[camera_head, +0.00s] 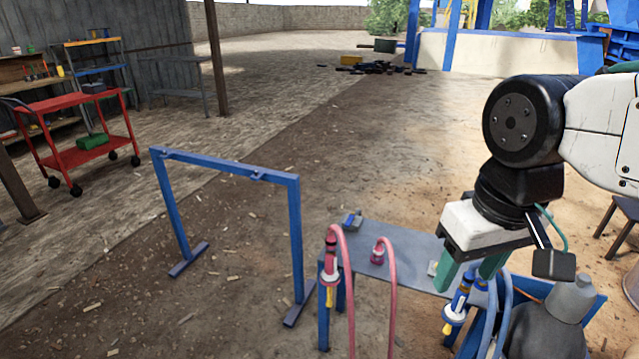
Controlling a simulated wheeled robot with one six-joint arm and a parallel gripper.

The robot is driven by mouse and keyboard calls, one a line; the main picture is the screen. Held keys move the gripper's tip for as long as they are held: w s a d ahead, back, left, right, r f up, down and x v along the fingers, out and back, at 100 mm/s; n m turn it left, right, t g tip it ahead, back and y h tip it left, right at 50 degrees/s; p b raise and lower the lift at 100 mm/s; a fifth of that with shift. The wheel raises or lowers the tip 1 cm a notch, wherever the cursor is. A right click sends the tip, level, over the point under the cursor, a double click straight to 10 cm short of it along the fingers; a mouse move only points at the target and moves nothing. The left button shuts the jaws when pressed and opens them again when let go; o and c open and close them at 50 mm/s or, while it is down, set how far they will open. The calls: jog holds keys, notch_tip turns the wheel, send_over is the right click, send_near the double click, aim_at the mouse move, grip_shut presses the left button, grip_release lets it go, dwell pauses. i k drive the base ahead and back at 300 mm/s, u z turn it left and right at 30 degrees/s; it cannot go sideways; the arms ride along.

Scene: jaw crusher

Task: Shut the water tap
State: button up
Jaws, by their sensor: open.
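My gripper (468,280) hangs at the right over the blue-grey bench, its two teal fingers apart and pointing down, with nothing seen between them. A blue fitting with a white collar and yellow end (455,308) hangs at the bench's front, just below the fingers; they look apart from it, but the depth is hard to judge. A red fitting with a white collar (330,275) hangs at the bench's left end, with a pink hose beside it. I cannot tell which fitting, if either, is the water tap, nor see a handle's position.
The bench top (405,268) carries a small red fitting (377,252) and a blue-grey object (352,220). A grey bottle-shaped object (548,325) stands right of the blue hoses. A blue frame (228,168) stands left. A red cart (75,128) is farther back. Open ground lies behind.

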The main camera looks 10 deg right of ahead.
aim_at(351, 218)
jog(key=z, duration=0.15)
jog(key=i, duration=0.95)
jog(key=z, duration=0.6)
jog(key=k, duration=1.3)
jog(key=z, duration=0.05)
jog(key=i, duration=0.4)
jog(key=u, duration=1)
jog(key=i, duration=1.2)
jog(key=z, duration=0.3)
